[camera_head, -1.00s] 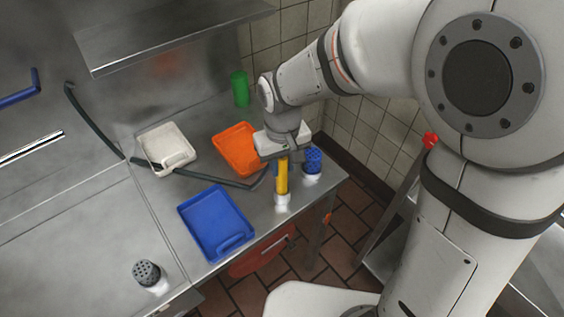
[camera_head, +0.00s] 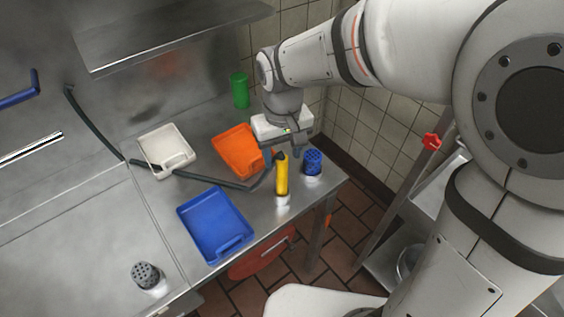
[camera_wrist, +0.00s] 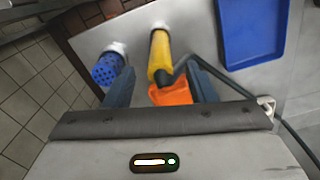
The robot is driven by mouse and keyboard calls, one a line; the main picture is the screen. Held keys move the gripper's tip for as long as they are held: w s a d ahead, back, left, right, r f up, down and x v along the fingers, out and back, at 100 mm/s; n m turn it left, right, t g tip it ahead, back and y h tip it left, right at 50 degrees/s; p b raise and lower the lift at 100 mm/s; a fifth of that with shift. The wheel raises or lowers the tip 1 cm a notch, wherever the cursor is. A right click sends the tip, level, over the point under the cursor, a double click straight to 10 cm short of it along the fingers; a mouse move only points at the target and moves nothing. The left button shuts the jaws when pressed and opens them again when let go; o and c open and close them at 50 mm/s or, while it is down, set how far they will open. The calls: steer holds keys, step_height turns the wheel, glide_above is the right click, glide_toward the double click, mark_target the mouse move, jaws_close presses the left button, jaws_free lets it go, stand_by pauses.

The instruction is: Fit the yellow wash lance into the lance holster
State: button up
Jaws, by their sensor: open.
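The yellow wash lance (camera_head: 282,177) stands roughly upright near the front edge of the steel counter, its lower end at a white base (camera_head: 283,201) that looks like the holster. How deep it sits there is hidden. A dark hose (camera_head: 212,180) runs to its dark upper end. My gripper (camera_head: 283,150) is open and empty, just behind and above the lance top. In the wrist view, the lance (camera_wrist: 160,57) shows beyond and between the two spread fingers (camera_wrist: 160,85), apart from them.
A blue perforated holder (camera_head: 313,161) stands close right of the lance. An orange tray (camera_head: 238,150), a white tray (camera_head: 165,150) and a blue tray (camera_head: 215,224) lie to the left. A green cup (camera_head: 240,90) stands behind, and a grey perforated holder (camera_head: 146,274) stands front left.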

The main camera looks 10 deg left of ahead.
steer(key=shift+r, duration=1.55)
steer(key=shift+d, duration=0.2)
steer(key=s+d+m+t, duration=0.1)
steer(key=s+d+m, duration=0.2)
steer(key=d, duration=0.8)
steer(key=s+d+r+m+t, duration=0.1)
steer(key=s+d, duration=0.4)
steer(key=d, duration=0.7)
steer(key=m+t, duration=0.1)
steer(key=m, duration=0.1)
steer(key=shift+r+m, duration=0.2)
steer(key=shift+m, duration=0.1)
